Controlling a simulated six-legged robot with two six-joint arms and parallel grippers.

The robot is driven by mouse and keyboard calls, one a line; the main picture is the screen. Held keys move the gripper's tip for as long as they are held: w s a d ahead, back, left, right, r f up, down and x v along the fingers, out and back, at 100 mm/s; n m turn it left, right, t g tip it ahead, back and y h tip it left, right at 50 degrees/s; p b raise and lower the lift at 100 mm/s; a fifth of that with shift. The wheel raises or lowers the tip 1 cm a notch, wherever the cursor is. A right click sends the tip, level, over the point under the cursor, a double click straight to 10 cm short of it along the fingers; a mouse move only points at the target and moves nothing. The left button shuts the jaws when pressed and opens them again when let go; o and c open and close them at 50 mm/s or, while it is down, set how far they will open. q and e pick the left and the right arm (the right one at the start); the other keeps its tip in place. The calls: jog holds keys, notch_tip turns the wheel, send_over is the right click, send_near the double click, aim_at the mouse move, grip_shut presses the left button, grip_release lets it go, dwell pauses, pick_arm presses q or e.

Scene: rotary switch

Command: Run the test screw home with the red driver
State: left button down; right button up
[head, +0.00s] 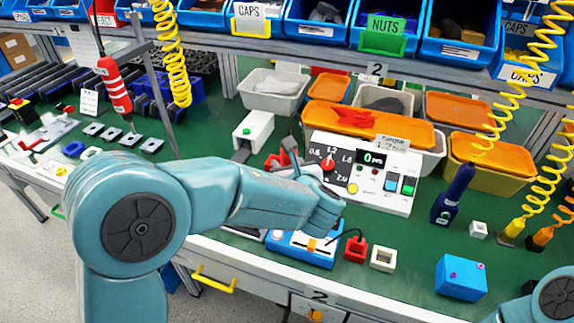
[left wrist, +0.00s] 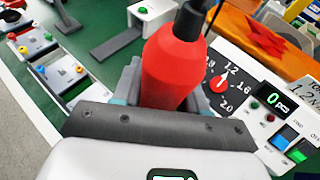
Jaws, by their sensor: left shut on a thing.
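My left gripper (head: 293,164) is beside the controller, partly hidden by my own arm. In the left wrist view, my left gripper (left wrist: 163,88) is shut on a red driver (left wrist: 174,64) with a black narrow end. Only a little of this held driver (head: 285,157) shows in the head view. The white controller (head: 366,172) has a torque dial with a red knob (left wrist: 222,83). Its pointer is near 1.2, and the display reads 0 pcs. A label beside it reads about 1.2 N. I cannot make out the test screw. My right gripper is not in view.
A red-and-white driver (head: 114,84) hangs at left. A dark blue driver (head: 453,195) stands right of the controller. A blue fixture (head: 300,248), small red block (head: 355,249), white block (head: 383,259) and blue box (head: 461,278) sit near the front. Bins line the back.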

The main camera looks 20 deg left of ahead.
pick_arm(q)
jog(key=shift+f+b, duration=0.6)
jog(key=shift+b, duration=0.05)
dwell(1.8)
jog(key=shift+r+p, duration=1.75)
jog(key=shift+r, duration=0.6)
jog(key=shift+d, duration=0.1)
